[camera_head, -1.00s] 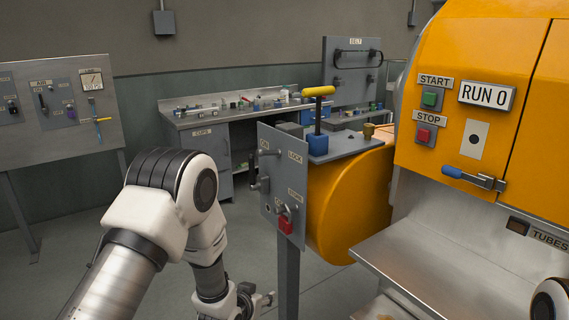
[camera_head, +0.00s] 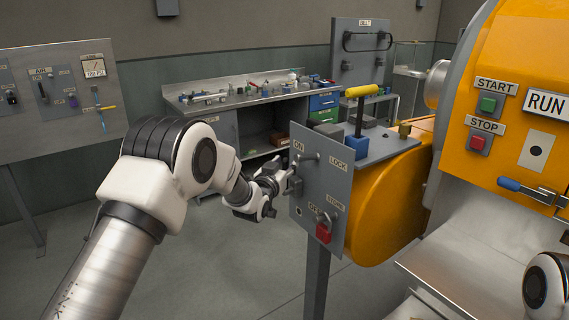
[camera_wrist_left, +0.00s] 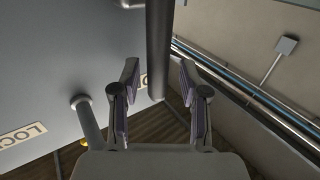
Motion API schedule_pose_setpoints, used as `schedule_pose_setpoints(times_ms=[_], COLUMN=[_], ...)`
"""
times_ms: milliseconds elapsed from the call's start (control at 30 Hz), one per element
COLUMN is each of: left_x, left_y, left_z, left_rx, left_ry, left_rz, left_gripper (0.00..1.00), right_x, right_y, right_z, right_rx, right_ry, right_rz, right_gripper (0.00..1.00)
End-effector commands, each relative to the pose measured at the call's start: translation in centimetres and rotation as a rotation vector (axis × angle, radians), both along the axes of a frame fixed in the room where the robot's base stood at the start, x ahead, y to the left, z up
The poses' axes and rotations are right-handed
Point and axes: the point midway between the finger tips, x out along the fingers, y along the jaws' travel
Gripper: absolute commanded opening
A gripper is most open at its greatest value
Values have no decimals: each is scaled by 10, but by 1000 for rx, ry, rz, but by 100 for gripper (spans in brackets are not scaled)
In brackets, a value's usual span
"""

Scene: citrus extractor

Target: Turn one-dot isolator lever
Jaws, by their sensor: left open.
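The grey isolator panel (camera_head: 335,190) stands at the middle, with ON, LOCK and OFF labels. Its dark lever (camera_head: 297,186) is at the panel's left edge, partly hidden by my left gripper (camera_head: 280,184). In the left wrist view the lever's dark round bar (camera_wrist_left: 159,45) comes down from the top, in line with the gap between the open fingers of the left gripper (camera_wrist_left: 158,85). I cannot tell whether they touch it. My right gripper is out of view.
A red padlock (camera_head: 323,232) hangs low on the panel. A peg (camera_wrist_left: 88,120) stands out from the panel beside the left fingers. A yellow-handled lever (camera_head: 361,91) rises behind it. The orange machine (camera_head: 470,150) is at right; open floor lies left.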

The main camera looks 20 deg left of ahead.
Motion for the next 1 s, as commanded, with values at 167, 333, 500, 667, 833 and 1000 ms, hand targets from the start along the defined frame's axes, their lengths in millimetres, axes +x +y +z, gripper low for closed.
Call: schedule_pose_setpoints(times_ms=[167, 333, 500, 667, 833, 1000], left_x=[0, -1, -1, -2, -7, -13], left_y=[0, 0, 0, -3, -8, -16], left_z=[-1, -1, -2, -5, -9, -14], left_rx=[0, 0, 4, 28, 86, 182], left_ry=[0, 1, -2, -20, -67, -143], left_rz=[0, 0, 0, 0, -1, 0], left_gripper=[16, 0, 0, 0, 0, 0], right_x=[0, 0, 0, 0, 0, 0], right_y=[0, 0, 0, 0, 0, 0], right_z=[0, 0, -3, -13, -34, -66], right_rx=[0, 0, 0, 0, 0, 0], right_ry=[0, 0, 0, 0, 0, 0], right_rz=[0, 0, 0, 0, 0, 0], right_gripper=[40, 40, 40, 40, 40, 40])
